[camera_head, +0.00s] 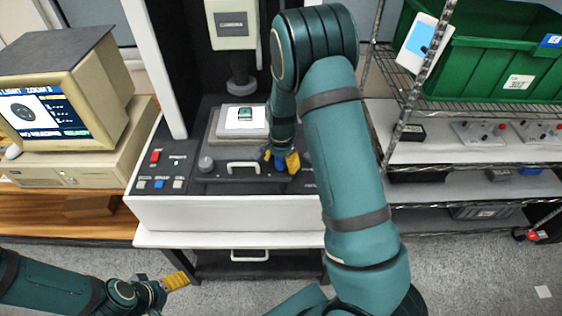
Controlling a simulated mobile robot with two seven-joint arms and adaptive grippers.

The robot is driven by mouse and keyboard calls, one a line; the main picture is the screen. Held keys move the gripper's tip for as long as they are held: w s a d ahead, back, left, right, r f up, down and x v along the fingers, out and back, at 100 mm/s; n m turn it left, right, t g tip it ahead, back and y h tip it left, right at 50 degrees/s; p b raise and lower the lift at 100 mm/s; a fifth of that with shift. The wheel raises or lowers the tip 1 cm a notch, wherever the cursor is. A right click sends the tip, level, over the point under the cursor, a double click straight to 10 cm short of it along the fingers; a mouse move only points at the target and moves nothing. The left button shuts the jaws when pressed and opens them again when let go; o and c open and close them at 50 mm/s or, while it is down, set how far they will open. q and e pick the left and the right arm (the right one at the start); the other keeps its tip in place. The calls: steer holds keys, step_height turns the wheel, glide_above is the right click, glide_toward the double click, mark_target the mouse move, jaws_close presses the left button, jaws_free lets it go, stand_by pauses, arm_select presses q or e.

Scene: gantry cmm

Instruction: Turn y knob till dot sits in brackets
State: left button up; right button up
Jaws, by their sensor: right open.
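A grey knob (205,163) stands at the left front of the machine's dark deck. The monitor screen (38,113) shows a round dark picture with text; the dot and brackets are too small to read.
A stage (216,136) holds a small green chip (245,114) on a white plate under the camera head (232,25). Red, green, blue and white buttons (155,156) sit on the deck's left. A wire rack with a green bin (480,75) stands right.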

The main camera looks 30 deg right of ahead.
steer(key=shift+r, duration=0.1)
step_height(320, 180, up, 12)
stand_by(0.5)
stand_by(0.4)
